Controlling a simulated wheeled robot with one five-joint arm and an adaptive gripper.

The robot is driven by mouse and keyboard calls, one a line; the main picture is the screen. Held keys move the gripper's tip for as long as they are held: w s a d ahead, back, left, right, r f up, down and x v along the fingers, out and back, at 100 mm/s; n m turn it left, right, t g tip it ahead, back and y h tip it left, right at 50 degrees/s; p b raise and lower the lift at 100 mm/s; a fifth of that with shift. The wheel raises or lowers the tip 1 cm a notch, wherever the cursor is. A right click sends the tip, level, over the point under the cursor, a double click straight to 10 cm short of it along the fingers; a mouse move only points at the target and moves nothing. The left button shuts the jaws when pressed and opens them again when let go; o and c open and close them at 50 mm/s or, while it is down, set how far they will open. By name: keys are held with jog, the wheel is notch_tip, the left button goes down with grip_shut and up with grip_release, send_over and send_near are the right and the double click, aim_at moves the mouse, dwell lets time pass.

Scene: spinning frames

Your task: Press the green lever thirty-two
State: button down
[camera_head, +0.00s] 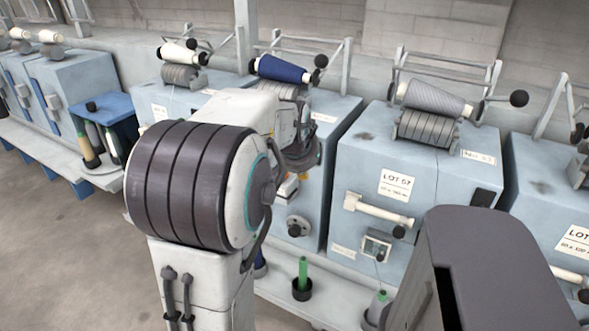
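A bright green upright stick (302,272) stands in a dark round base on the low ledge in front of the machines, near the picture's bottom middle. A second small green-topped piece (380,297) stands to its right, partly cut off by a dark grey shape. I cannot tell whether either is a lever, and I can read no number thirty-two. My arm's large ribbed joint fills the middle left and hides part of the machines.
Pale blue spinning machines stand in a row; one (385,160) bears a "LOT 57" label. A blue cone (282,69) and a grey striped cone (436,98) sit on top. Bare floor (60,240) is free at lower left.

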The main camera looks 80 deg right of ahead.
jog(key=shift+f+b, duration=0.35)
jog(key=shift+b, duration=0.15)
jog(key=shift+a+f+b, duration=0.1)
jog(key=shift+f+b, duration=0.15)
jog(key=shift+b, duration=0.35)
jog(key=shift+r, duration=0.25)
jog(key=shift+r+p, duration=0.65)
jog(key=shift+p, duration=0.15)
